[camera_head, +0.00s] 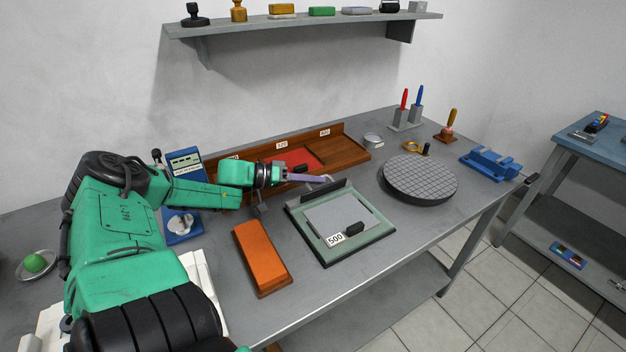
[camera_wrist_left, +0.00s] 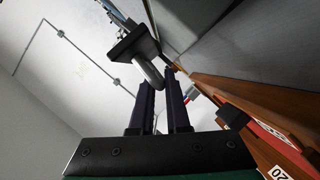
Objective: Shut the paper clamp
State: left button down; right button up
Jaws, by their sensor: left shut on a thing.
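The paper clamp is a dark bar (camera_head: 318,195) along the back edge of a green-framed board (camera_head: 377,245). It appears to stand up from the board. A grey sheet (camera_head: 335,212) lies flat on the board, with a small black block (camera_head: 354,229) and a "500" label at the front. My left gripper (camera_head: 326,179) reaches in from the left, just behind the bar. In the left wrist view its dark fingers (camera_wrist_left: 160,90) are shut on a grey rod (camera_wrist_left: 153,74), the clamp's handle, which joins a black piece (camera_wrist_left: 130,45). My right gripper is not in view.
An orange block (camera_head: 262,255) lies left of the board. A round gridded plate (camera_head: 420,178) stands at its right. A wooden rack (camera_head: 345,150) runs behind. A blue device (camera_head: 186,160) stands at the left. Bare table shows in front of the board.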

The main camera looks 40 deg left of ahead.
aim_at(330, 186)
pick_arm(q)
jog(key=shift+r+p, duration=0.3)
jog(key=shift+p, duration=0.35)
jog(key=m+y+p, duration=0.1)
jog(key=p, duration=0.2)
jog(key=d+r+m+p, duration=0.1)
jog(key=p, duration=0.2)
jog(key=m+y+p, duration=0.1)
jog(key=p, duration=0.2)
jog(key=shift+s+d+r+y, duration=0.2)
jog(key=shift+s+d+y, duration=0.1)
jog(key=shift+d, duration=0.1)
jog(key=d+m+y+p, duration=0.1)
jog(key=p, duration=0.2)
jog(key=m+y+p, duration=0.1)
jog(key=m+p, duration=0.1)
jog(key=p, duration=0.1)
jog(key=shift+s+d+f, duration=0.2)
jog(key=shift+d, duration=0.15)
jog(key=shift+s+d+f+m+t+y+p, duration=0.15)
jog(key=shift+d+f+m+t+y+p, duration=0.25)
jog(key=shift+m+y+p, duration=0.45)
jog(key=shift+s+d+f+m+t+y, duration=0.1)
jog(key=shift+d+f+m+t+y, duration=0.2)
jog(key=shift+m, duration=0.45)
jog(key=shift+s+d+f+m+t+y, duration=0.1)
jog(key=shift+d+m+y, duration=0.2)
jog(key=shift+m, duration=0.4)
